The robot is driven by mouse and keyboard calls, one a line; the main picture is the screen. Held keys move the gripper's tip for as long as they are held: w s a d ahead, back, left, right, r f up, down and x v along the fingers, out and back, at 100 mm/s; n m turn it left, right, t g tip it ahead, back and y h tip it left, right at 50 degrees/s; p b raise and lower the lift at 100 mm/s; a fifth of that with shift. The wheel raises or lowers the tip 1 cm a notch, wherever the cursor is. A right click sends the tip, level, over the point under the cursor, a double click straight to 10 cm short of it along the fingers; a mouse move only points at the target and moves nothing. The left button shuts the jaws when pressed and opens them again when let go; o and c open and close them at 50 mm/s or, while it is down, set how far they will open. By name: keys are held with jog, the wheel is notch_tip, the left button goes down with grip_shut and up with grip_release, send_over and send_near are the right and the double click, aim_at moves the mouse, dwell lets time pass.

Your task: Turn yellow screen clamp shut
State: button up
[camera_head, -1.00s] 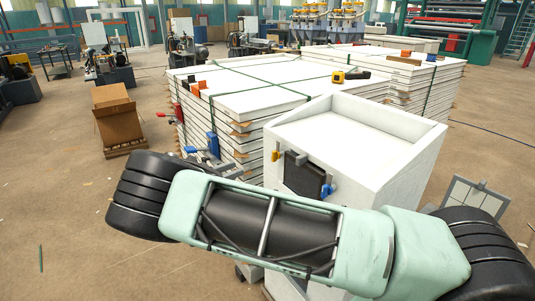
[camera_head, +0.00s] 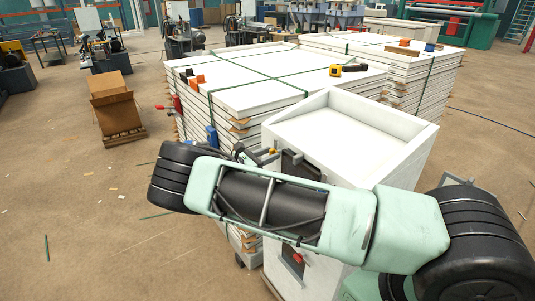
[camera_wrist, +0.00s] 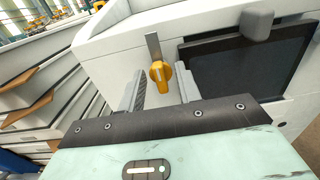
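The yellow screen clamp (camera_wrist: 160,72) is in the wrist view, on the white machine face left of the dark screen (camera_wrist: 250,68). A grey metal strip stands just above it. My gripper (camera_wrist: 161,82) is open, with its two fingers apart on either side of the clamp; I cannot tell whether they touch it. In the head view, the clamp (camera_head: 272,150) shows as a small yellow spot close to my gripper (camera_head: 257,154). My arm hides most of the screen (camera_head: 297,164) there.
The white machine housing (camera_head: 350,135) has a raised rim. A strapped stack of white panels (camera_head: 255,85) stands close behind and left. A grey block (camera_wrist: 257,23) sits at the screen's top edge. Open floor lies to the left, with a cardboard box (camera_head: 113,107).

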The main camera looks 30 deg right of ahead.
jog(key=c, duration=0.7)
jog(key=shift+o, duration=0.2)
jog(key=shift+f+m+b, duration=0.15)
jog(key=shift+m+b, duration=0.25)
jog(key=shift+b, duration=0.2)
jog(key=m+b, duration=0.8)
jog(key=b, duration=0.1)
jog(key=m+b, duration=0.8)
jog(key=b, duration=0.1)
jog(key=shift+s+f+m, duration=0.2)
jog(key=shift+m, duration=0.2)
jog(key=shift+m+b, duration=0.3)
jog(key=shift+b, duration=0.05)
